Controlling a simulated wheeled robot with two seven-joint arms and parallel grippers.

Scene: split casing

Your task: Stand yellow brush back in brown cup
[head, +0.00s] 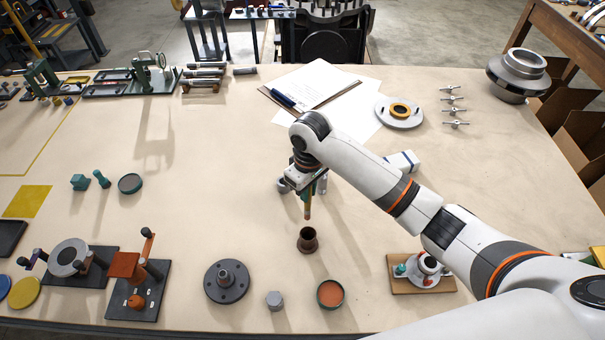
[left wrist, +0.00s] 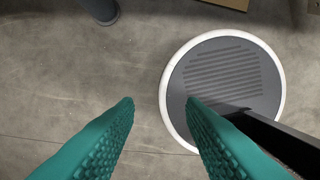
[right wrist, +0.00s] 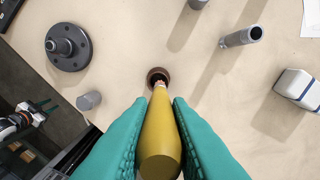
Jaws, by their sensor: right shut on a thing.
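The brown cup (head: 307,240) stands upright on the table in the head view, and its dark opening also shows in the right wrist view (right wrist: 157,75). My right gripper (head: 307,192) is above the cup and shut on the yellow brush (right wrist: 161,130). In the right wrist view the brush's thick yellow handle lies between the teal fingers, its far end pointing at the cup. In the head view its lower end hangs a little above the cup, apart from it. My left gripper (left wrist: 160,105) shows only in the left wrist view, open and empty above the floor.
A flanged disc (head: 227,282), a grey cylinder (head: 274,300) and a round orange-filled dish (head: 331,294) stand near the cup. A white block (head: 403,162) lies behind my right arm. A wooden board with small parts (head: 440,286) is at the right.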

